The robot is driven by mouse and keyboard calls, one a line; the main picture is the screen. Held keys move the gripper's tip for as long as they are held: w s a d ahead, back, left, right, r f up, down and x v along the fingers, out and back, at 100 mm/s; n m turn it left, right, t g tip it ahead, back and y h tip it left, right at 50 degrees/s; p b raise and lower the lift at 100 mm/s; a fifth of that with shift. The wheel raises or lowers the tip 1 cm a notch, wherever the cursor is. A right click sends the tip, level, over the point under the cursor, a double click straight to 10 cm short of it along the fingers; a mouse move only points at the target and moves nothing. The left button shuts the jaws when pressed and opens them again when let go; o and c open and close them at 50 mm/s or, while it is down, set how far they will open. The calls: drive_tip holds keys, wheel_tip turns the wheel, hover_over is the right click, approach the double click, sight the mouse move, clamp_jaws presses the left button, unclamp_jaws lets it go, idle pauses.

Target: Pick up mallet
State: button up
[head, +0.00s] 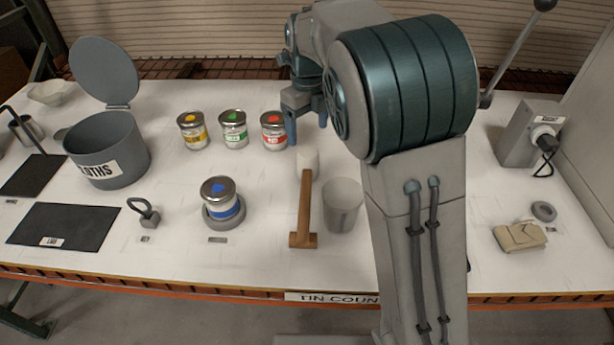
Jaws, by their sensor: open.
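The mallet (305,204) lies on the white table, with its pale head (308,163) toward the back and its brown wooden handle pointing to the front edge. The handle ends in a wider brown piece near the front. My gripper (305,122) is above the table behind the mallet head, fingers pointing down, open and empty. It appears apart from the mallet, though its exact height is hard to tell.
A grey cup (343,207) stands close right of the mallet. A blue-marked tin (220,198) sits on a round base to the left. Yellow (193,131), green (233,130) and red (273,131) tins stand behind. A lidded grey bin (107,165) is at far left.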

sight(308, 153)
wheel_tip(308, 153, down, 8)
drive_tip(key=shift+r, duration=0.15)
drive_tip(key=shift+w+f+p, duration=0.2)
drive_tip(key=shift+f+p, duration=0.55)
drive_tip(key=shift+f, duration=1.85)
drive_tip(key=c, duration=1.2)
